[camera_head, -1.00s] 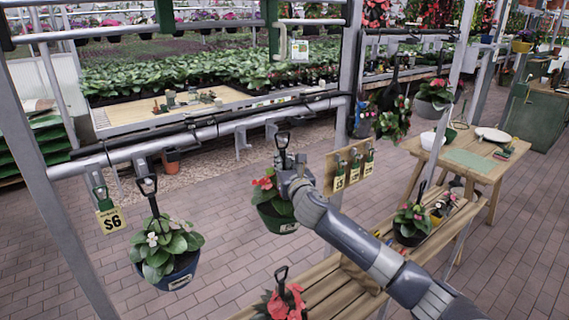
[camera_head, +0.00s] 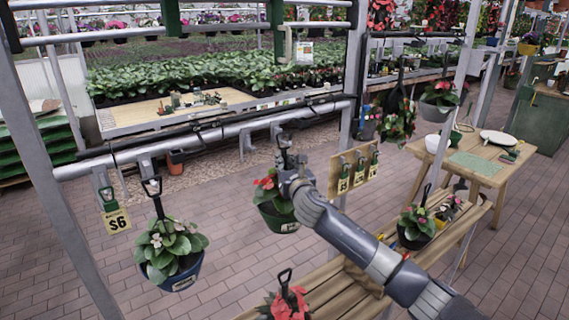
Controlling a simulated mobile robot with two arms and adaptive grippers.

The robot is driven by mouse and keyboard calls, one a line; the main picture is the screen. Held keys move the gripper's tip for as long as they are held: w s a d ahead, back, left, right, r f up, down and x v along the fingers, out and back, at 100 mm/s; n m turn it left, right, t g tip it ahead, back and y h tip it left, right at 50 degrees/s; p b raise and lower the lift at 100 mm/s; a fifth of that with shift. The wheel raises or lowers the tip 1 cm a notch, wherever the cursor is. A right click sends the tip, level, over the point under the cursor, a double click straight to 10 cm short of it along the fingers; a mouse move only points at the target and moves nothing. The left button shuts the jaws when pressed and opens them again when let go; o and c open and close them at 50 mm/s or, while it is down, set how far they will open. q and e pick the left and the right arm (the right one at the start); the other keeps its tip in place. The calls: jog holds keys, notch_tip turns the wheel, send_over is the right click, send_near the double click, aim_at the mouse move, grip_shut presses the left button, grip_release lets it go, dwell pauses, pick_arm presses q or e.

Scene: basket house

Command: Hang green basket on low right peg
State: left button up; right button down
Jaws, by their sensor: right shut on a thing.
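The green basket (camera_head: 278,220), with red flowers and leaves, hangs upright in the air below the lower rail. My right gripper (camera_head: 290,172) is shut on its black handle, and the gripper hides part of the handle. The handle's top loop (camera_head: 284,141) is at the low right peg (camera_head: 276,130) on the rail. I cannot tell whether the loop is around the peg or only in front of it. My left gripper is not in view.
A blue basket (camera_head: 186,282) hangs at the rail's left, beside a $6 tag (camera_head: 115,221). A wooden bench (camera_head: 325,289) with potted plants stands below my right arm. A wooden tag board (camera_head: 352,170) is right of the gripper. A metal post (camera_head: 350,75) stands close behind.

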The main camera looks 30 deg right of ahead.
jog(key=shift+w+r, duration=0.15)
jog(key=shift+r, duration=0.1)
jog(key=shift+f, duration=0.2)
dwell(0.3)
jog(key=shift+f, duration=0.55)
jog(key=c, duration=1.5)
grip_release()
jog(key=shift+c, duration=0.2)
jog(key=shift+a, duration=0.1)
jog(key=shift+f, duration=0.35)
jog(key=v, duration=1.2)
jog(key=shift+r, duration=0.35)
